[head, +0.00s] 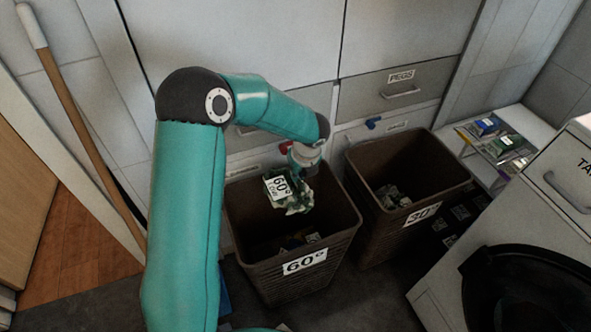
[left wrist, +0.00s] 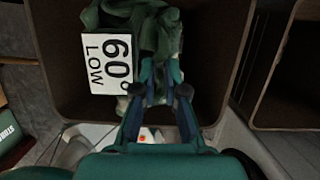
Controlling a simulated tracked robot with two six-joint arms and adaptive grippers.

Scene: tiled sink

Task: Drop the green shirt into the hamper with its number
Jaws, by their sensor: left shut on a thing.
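The green shirt (head: 299,198) hangs crumpled from my left gripper (head: 300,176), over the open mouth of the brown hamper marked 60° (head: 300,277). Its white tag (head: 277,187) shows 60 in the head view and reads "60° LOW" in the left wrist view (left wrist: 108,63). In the left wrist view my left gripper (left wrist: 158,88) is shut on the shirt (left wrist: 150,35), with the hamper walls (left wrist: 226,60) around it. Some cloth (head: 300,239) lies at the bottom of this hamper. My right gripper is not in view.
A second brown hamper marked 30° (head: 421,214) stands to the right with some cloth inside. A white machine (head: 436,296) with a dark round door is at the right. Drawers (head: 395,92) line the back wall. A wooden-handled pole (head: 92,155) leans at the left.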

